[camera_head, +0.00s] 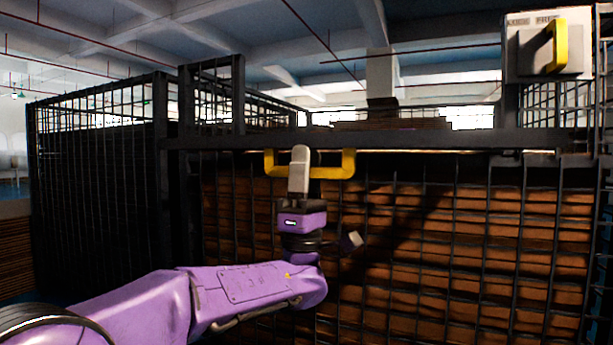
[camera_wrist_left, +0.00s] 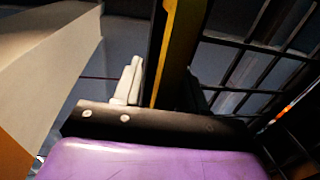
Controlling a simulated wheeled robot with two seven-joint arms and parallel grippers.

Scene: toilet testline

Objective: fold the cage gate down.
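The cage gate (camera_head: 450,215) is the dark wire-mesh front panel in the head view. It stands upright under a dark horizontal rail (camera_head: 420,141). A yellow handle (camera_head: 338,170) sits at its top, just below the rail. My left gripper (camera_head: 299,168) points up at the middle of this handle, and a pale finger covers part of it. In the left wrist view the yellow bar (camera_wrist_left: 180,40) runs between the pale finger (camera_wrist_left: 130,80) and a dark one. Whether both fingers press on it is unclear. My right gripper is not in view.
Brown stacked material (camera_head: 400,270) lies right behind the gate mesh. A mesh side panel (camera_head: 95,180) stands at left. A pale box with another yellow handle (camera_head: 558,45) is at upper right. A large beige surface (camera_wrist_left: 50,60) is close at left in the wrist view.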

